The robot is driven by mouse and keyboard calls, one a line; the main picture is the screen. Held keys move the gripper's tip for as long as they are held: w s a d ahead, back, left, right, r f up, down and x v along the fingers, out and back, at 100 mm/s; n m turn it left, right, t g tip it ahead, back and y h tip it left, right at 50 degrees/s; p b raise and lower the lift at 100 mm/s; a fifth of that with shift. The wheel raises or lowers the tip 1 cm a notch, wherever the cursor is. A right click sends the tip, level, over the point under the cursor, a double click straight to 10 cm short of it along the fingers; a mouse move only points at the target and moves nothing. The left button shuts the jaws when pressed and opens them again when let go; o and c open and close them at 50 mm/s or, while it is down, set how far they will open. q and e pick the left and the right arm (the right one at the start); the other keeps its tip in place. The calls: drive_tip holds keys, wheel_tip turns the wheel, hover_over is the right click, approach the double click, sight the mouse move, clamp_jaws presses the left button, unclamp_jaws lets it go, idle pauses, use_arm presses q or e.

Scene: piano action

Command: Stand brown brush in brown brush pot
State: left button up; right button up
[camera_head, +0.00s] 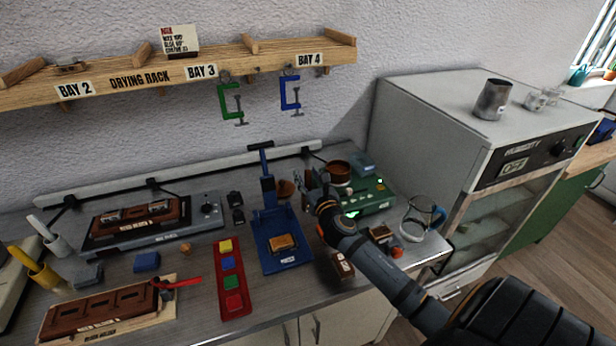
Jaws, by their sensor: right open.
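My right gripper (320,188) reaches in from the lower right, over the worktop between the blue press and the green unit. Its fingers are open but small and dark. I cannot make out a brown brush for certain; my gripper and wrist hide part of this spot. A small rounded brown object (286,188) stands behind the blue press, left of the gripper; I cannot tell whether it is the brown brush pot. A larger brown round vessel (340,172) sits on the green unit, right of the gripper. My left gripper is not in view.
The blue press (281,243) stands close left of my arm. A glass beaker (415,220) is to its right. White (58,245) and yellow (42,275) pots with brushes stand at the left. A red tray (232,300) holds coloured blocks. The drying rack (140,78) overhangs the back.

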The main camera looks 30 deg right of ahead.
drive_tip(key=v, duration=1.2)
idle(0.8)
